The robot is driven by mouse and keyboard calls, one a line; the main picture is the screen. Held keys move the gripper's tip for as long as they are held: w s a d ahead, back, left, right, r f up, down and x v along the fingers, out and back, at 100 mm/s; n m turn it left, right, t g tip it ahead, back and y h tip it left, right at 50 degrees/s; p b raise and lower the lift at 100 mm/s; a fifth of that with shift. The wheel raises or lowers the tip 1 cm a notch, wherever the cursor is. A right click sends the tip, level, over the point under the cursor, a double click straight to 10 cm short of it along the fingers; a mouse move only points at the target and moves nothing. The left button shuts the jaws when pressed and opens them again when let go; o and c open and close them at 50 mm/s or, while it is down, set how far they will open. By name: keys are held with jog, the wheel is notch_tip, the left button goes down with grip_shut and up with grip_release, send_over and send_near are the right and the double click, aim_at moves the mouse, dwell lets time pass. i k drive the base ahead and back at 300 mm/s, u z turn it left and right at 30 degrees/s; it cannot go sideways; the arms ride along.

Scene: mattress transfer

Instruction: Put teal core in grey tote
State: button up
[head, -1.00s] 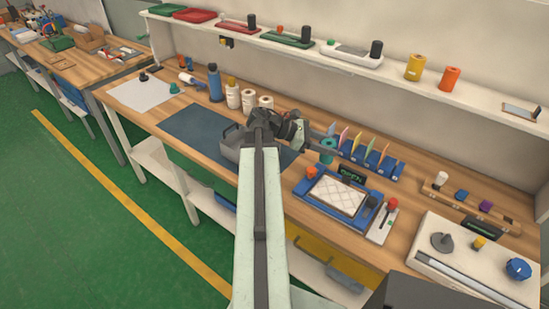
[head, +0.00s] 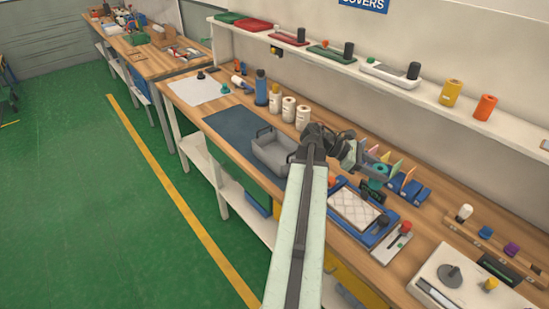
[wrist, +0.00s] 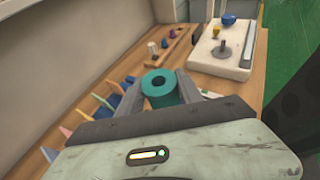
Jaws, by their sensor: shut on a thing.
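The teal core (wrist: 161,88) is a short hollow cylinder held between the two fingers of my gripper (wrist: 158,95) in the wrist view. In the head view the teal core (head: 378,174) shows at the end of my gripper (head: 373,172), above the bench near the blue divider rack. My gripper is shut on it. The grey tote (head: 274,152) is an open box with handles, left of my gripper on the dark blue mat (head: 228,134). My arm hides part of the tote's right side. The part of its inside that shows looks empty.
White rolls (head: 289,110) and a blue bottle (head: 261,88) stand behind the tote. The blue rack (head: 410,187) holds coloured cards. A shelf (head: 340,66) runs along the wall above.

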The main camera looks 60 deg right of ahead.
aim_at(279, 158)
jog(key=i, duration=0.9)
jog(key=z, duration=0.05)
